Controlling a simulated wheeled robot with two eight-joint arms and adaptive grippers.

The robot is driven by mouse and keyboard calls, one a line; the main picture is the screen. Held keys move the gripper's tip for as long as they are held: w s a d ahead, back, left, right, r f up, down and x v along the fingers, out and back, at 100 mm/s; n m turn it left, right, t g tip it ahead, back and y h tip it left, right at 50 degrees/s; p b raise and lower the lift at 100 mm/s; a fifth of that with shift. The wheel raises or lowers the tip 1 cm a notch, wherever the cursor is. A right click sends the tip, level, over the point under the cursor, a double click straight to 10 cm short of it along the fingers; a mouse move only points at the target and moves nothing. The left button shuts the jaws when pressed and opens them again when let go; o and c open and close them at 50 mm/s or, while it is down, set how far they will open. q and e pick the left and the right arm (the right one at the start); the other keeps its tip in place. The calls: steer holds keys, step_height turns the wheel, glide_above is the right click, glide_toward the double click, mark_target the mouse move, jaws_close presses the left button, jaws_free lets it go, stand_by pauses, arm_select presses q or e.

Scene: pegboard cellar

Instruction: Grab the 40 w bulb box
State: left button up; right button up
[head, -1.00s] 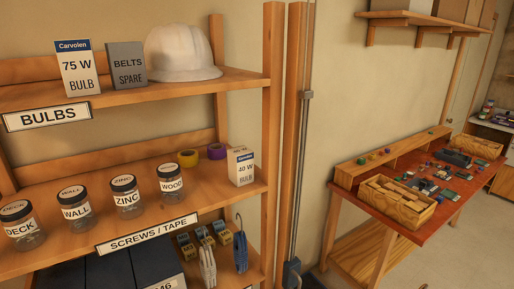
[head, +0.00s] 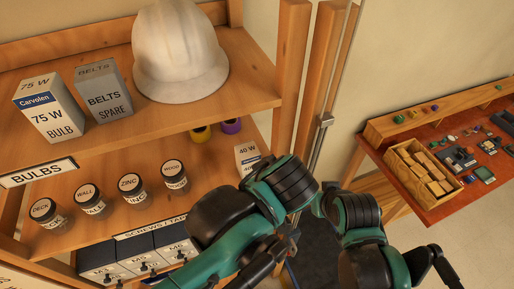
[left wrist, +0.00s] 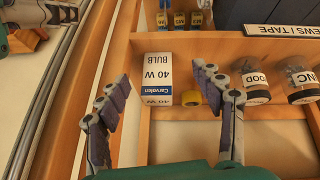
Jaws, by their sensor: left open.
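The 40 W bulb box (head: 247,154) is a white carton with a blue Carvolen band, standing at the right end of the middle shelf. My arm partly hides it in the head view. In the left wrist view the box (left wrist: 158,78) appears upside down, whole and close. My left gripper (left wrist: 162,82) is open, its two fingers on either side of the box in the picture. I see no clear contact, and the box does not look gripped. The left gripper's fingers do not show clearly in the head view.
Labelled jars (head: 175,174) stand further left on that shelf. The upper shelf holds a 75 W bulb box (head: 48,108), a belts box (head: 103,92) and a white hard hat (head: 178,52). A shelf post (head: 292,75) stands to the right.

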mark_target(248, 152)
arm_select(q)
steer(key=w, duration=0.3)
steer(key=w+a, duration=0.1)
steer(key=w, duration=0.2)
steer(key=w+p, duration=0.1)
steer(key=w, duration=0.2)
steer(key=shift+a+f, duration=0.1)
steer(key=shift+a, duration=0.25)
steer(key=shift+w+a, duration=0.45)
steer(key=shift+w, duration=0.2)
steer(key=x, duration=0.5)
steer(key=shift+w+d, duration=0.15)
steer(key=c, duration=1)
